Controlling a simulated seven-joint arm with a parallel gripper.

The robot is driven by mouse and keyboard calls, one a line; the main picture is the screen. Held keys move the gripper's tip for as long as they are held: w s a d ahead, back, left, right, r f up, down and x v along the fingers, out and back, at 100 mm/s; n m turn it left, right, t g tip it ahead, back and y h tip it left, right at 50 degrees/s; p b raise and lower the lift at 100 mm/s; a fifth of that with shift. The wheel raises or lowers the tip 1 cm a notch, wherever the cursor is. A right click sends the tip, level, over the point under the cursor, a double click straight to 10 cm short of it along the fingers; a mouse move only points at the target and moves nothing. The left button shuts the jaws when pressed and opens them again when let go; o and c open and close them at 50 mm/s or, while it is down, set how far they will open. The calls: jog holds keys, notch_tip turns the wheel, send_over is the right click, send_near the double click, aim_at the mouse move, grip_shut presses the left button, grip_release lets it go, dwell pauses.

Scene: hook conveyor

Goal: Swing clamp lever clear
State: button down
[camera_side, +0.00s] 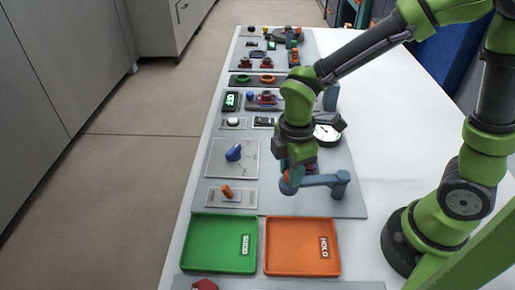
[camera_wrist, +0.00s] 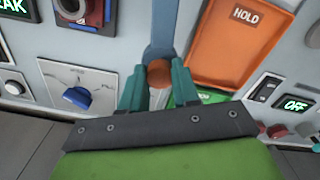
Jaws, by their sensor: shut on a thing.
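The clamp lever is a blue-grey bar (camera_side: 318,181) running from a round pivot post (camera_side: 342,182) on the right to its free end under my gripper. In the wrist view the lever's bar (camera_wrist: 163,25) runs up from between my fingers. An orange-brown knob (camera_wrist: 159,73) stands at its free end. My gripper (camera_side: 288,180) reaches down over that end, and its teal fingers (camera_wrist: 157,82) are shut on the knob, one on each side. The part under the lever is mostly hidden by my gripper.
A green GOOD tray (camera_side: 218,245) and an orange HOLD tray (camera_side: 302,247) lie in front of the lever. A blue dial (camera_side: 234,153) and an orange switch (camera_side: 226,191) are to its left. A round gauge (camera_side: 326,134) stands behind. White tabletop to the right is clear.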

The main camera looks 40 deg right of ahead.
jog(key=shift+s+a, duration=0.1)
dwell(0.3)
jog(key=c, duration=0.8)
grip_release()
notch_tip(320, 180, up, 17)
jog(key=s+d+m+t, duration=0.1)
jog(key=d+m+t, duration=0.1)
jog(key=m, duration=0.4)
jog(key=s+d+f+m+t+y, duration=0.1)
jog(key=s+d+m+t, duration=0.1)
jog(key=d+m, duration=0.2)
jog(key=s+d+m+t+y, duration=0.1)
jog(key=s+d+m+t, duration=0.1)
jog(key=m, duration=0.6)
jog(key=shift+d+f+t, duration=0.15)
jog(key=shift+d+t, duration=0.4)
jog(key=shift+t, duration=0.05)
